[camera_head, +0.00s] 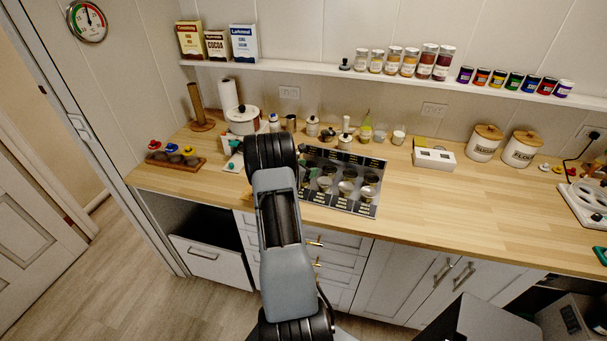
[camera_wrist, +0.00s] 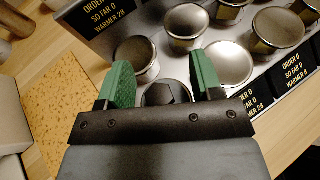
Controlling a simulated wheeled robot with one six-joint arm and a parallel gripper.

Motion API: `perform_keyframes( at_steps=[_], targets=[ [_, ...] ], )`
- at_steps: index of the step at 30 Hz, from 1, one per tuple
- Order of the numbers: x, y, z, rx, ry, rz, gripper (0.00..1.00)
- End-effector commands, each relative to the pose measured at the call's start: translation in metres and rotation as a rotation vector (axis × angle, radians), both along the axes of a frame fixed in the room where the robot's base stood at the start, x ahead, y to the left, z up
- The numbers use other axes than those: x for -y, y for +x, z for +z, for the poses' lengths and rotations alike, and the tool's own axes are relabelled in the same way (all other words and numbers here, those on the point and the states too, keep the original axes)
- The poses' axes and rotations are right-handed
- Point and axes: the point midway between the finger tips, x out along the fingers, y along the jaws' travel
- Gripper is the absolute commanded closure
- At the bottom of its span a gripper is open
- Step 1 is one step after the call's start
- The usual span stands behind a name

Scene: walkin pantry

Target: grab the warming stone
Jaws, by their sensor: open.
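A dark, faceted lump that looks like the warming stone (camera_wrist: 160,95) sits in a metal cup of the warmer tray. My gripper (camera_wrist: 160,70) is open, its two green fingers on either side of that cup. The fingers hold nothing, and I cannot tell whether they touch the cup. My gripper's dark body hides the near side of the stone. In the head view, the warmer tray (camera_head: 340,209) stands on the wooden counter, and my arm partly covers its left side. The stone cannot be made out there.
Several metal cups (camera_wrist: 230,64) stand close around the fingers. Black label plates (camera_wrist: 292,74) rise along the tray's edges. A cork-like board (camera_wrist: 62,95) lies left in the wrist view. A white pot (camera_head: 243,121) and jars stand behind; the counter (camera_head: 450,205) right of the tray is clear.

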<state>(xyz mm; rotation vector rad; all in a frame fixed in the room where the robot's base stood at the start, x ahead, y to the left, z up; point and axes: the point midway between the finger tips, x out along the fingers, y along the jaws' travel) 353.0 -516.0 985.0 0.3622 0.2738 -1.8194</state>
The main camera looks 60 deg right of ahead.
Motion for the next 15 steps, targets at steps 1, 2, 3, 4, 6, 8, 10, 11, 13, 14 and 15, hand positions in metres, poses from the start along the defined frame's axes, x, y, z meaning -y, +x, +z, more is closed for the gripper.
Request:
perform_keyframes(
  at_steps=[1,2,3,4,6,8,10,11,13,14,15],
  targets=[
    [-0.0002,0.0001,0.0000,0.000,0.000,0.000,0.40],
    [-0.0002,0.0001,0.0000,0.000,0.000,0.000,0.42],
    [-0.0002,0.0001,0.0000,0.000,0.000,0.000,0.46],
    [-0.0003,0.0001,0.0000,0.000,0.000,0.000,0.49],
    [-0.0003,0.0001,0.0001,0.000,0.000,0.000,0.56],
    [-0.0003,0.0000,0.0000,0.000,0.000,0.000,0.61],
    [-0.0004,0.0000,-0.0002,0.000,0.001,0.000,0.68],
    [-0.0005,-0.0001,-0.0003,0.000,0.001,0.000,0.71],
    [-0.0008,-0.0001,-0.0009,-0.001,0.002,-0.001,0.78],
    [-0.0009,-0.0001,-0.0012,-0.001,0.002,-0.001,0.80],
    [-0.0010,-0.0001,-0.0015,-0.001,0.003,0.000,0.84]
  ],
)
